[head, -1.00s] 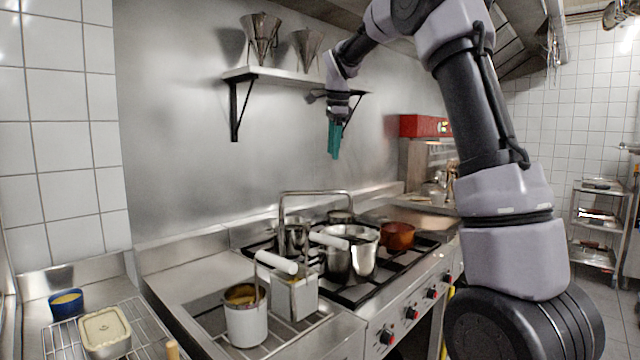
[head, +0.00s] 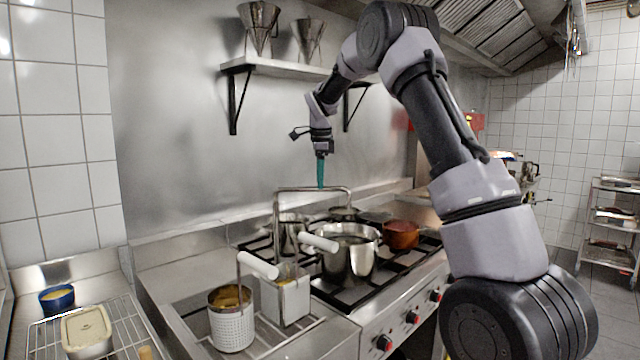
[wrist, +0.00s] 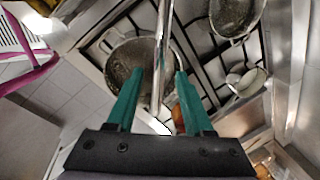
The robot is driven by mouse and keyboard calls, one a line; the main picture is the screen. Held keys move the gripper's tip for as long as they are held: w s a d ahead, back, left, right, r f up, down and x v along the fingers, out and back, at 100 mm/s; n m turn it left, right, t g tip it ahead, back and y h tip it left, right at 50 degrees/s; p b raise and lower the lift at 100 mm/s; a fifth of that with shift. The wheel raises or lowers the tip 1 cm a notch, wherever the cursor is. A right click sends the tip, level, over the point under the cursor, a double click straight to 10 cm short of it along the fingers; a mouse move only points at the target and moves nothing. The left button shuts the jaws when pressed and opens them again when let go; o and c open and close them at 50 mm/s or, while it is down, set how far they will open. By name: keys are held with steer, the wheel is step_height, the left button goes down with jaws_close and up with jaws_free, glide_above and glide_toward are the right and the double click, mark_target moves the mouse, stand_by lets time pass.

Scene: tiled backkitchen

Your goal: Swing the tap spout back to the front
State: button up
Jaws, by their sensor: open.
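The tap spout (head: 295,189) is a thin steel pipe bent like an upside-down U, standing over the left part of the stove. Its top bar runs level, and its right end turns down above the large steel pot (head: 352,262). My gripper (head: 320,186) points straight down with its teal fingers just above or at this top bar. In the wrist view the spout (wrist: 164,45) runs lengthwise between my two spread fingers (wrist: 160,72). The fingers are open, with a gap on both sides of the pipe. I cannot tell whether the tips reach below the bar.
A white-handled perforated pot (head: 232,328) and a square steel container (head: 285,300) stand in front of the spout. A copper pan (head: 401,236) sits to the right on the stove. A wall shelf (head: 285,68) with steel funnels is above, behind my gripper.

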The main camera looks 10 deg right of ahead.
steer(key=shift+w+f, duration=0.1)
steer(key=shift+f, duration=0.7)
jaws_close()
stand_by(0.9)
